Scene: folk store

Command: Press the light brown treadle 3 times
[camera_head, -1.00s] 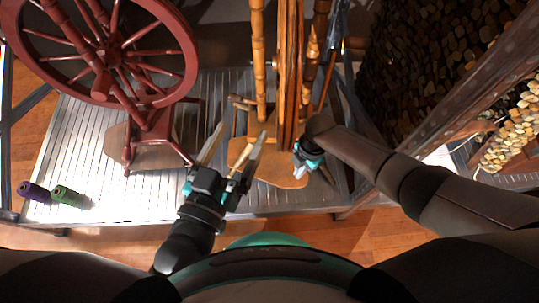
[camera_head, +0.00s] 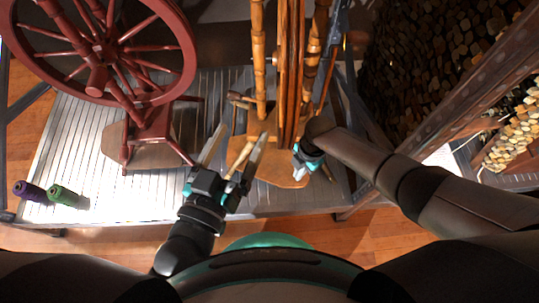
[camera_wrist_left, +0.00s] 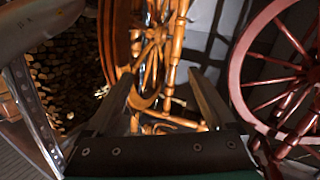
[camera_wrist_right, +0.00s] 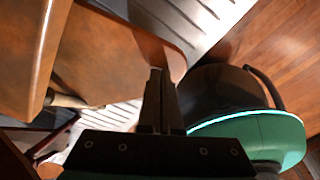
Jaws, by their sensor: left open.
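The light brown treadle (camera_head: 285,174) is the flat wooden board at the foot of the light wooden spinning wheel (camera_head: 291,70) in the head view. A brown board, seemingly the treadle, fills the upper left of the right wrist view (camera_wrist_right: 110,55). My right gripper (camera_head: 298,174) is at the treadle's right side; its fingers (camera_wrist_right: 158,78) are together, with tips at the board's edge. I cannot tell whether they touch it. My left gripper (camera_head: 242,133) is open and empty, its fingers over the treadle's left side; its fingers also show in the left wrist view (camera_wrist_left: 160,78).
A dark red spinning wheel (camera_head: 148,135) stands to the left on the slatted metal platform (camera_head: 80,140). A purple spool (camera_head: 29,190) and a green spool (camera_head: 66,196) lie near the platform's front left. A dark post (camera_head: 470,95) rises at the right.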

